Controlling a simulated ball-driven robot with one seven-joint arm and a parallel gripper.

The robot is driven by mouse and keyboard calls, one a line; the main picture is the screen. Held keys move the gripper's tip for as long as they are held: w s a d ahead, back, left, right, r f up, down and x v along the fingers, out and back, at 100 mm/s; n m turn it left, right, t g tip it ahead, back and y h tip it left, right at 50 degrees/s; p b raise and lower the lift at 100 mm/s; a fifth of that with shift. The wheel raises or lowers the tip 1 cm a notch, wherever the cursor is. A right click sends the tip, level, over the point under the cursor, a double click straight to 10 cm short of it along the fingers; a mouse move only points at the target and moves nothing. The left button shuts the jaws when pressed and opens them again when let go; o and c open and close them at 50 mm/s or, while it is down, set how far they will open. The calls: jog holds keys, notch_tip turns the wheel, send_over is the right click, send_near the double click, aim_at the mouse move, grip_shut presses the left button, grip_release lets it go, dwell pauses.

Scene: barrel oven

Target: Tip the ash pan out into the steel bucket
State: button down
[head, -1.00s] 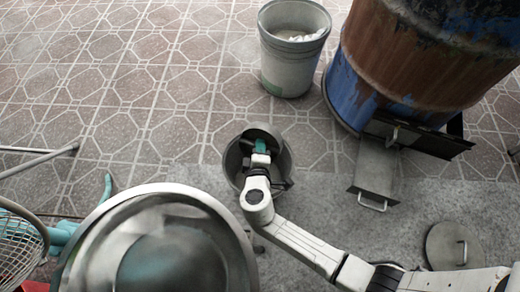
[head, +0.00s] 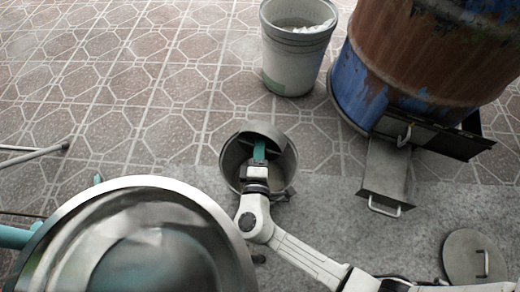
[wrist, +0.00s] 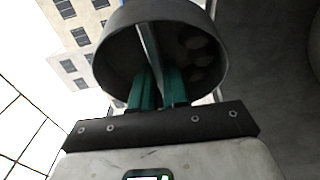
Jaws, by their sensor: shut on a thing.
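A flat grey metal pan with a loop handle (head: 388,185), seemingly the ash pan, juts from under the barrel's low door; its contents are hidden. A round dark-grey metal vessel (head: 283,180), possibly the steel bucket, stands left of it. My gripper (head: 260,150) is over its mouth, teal fingers among its rims. In the wrist view my gripper (wrist: 157,85) is shut on a thin grey strip (wrist: 148,45) crossing a round grey metal piece (wrist: 118,60) with dark round spots inside. I cannot tell whether that piece is the vessel itself or a separate thing.
A pale bucket (head: 290,70) with white scraps inside stands behind. The rusty blue barrel (head: 410,55) is at upper right. A round lid with a handle (head: 472,258) lies at lower right. Tiled floor (head: 120,100) is open at the upper left.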

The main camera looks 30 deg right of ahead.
jog(key=t, duration=0.1)
jog(key=n+t+h, duration=0.1)
jog(key=f+t+h, duration=0.1)
jog(key=shift+s+a+n+t, duration=0.2)
jog(key=shift+a+n+t, duration=0.1)
jog(key=shift+n+t, duration=0.1)
jog(key=shift+r, duration=0.2)
dwell(1.2)
